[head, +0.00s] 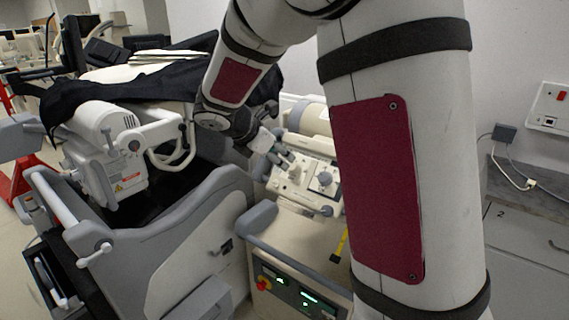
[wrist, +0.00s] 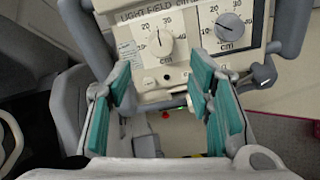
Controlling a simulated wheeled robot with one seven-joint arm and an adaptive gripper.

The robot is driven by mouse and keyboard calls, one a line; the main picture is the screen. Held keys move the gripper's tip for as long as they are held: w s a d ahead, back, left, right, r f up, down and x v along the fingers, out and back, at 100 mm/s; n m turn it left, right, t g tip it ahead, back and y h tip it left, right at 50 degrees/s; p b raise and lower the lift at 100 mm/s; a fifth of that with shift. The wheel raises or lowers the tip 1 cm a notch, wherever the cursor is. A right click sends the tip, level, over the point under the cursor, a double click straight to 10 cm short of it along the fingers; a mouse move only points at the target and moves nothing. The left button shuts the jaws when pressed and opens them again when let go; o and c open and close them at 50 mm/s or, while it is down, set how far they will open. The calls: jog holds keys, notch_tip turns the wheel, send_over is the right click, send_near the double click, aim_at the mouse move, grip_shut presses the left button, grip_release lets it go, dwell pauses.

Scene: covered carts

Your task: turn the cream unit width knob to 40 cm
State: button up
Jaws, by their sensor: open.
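The cream unit (head: 306,195) carries two dials side by side under light field lettering, with scales in cm. In the wrist view the left dial has a pale knob (wrist: 160,43) whose dark pointer stands nearly upright, between 20 and 30. The right dial has a dark knob (wrist: 230,27); its exact reading is too small to tell. Which dial is marked width is not legible. My gripper (wrist: 160,82) is open and empty, its teal-padded fingers spread just short of the panel below the left knob. In the head view my gripper (head: 281,156) is close to the panel.
Grey handles (wrist: 289,30) frame the unit's sides. A cream cylinder (head: 308,118) sits behind it. A cart (head: 190,225) partly draped in black cloth (head: 135,92) stands to the left. A lower panel (head: 295,298) has a red knob and green displays. Cabinets (head: 525,235) stand right.

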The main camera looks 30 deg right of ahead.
aim_at(292, 165)
jog(key=x, duration=0.8)
jog(key=shift+d, duration=0.15)
grip_shut()
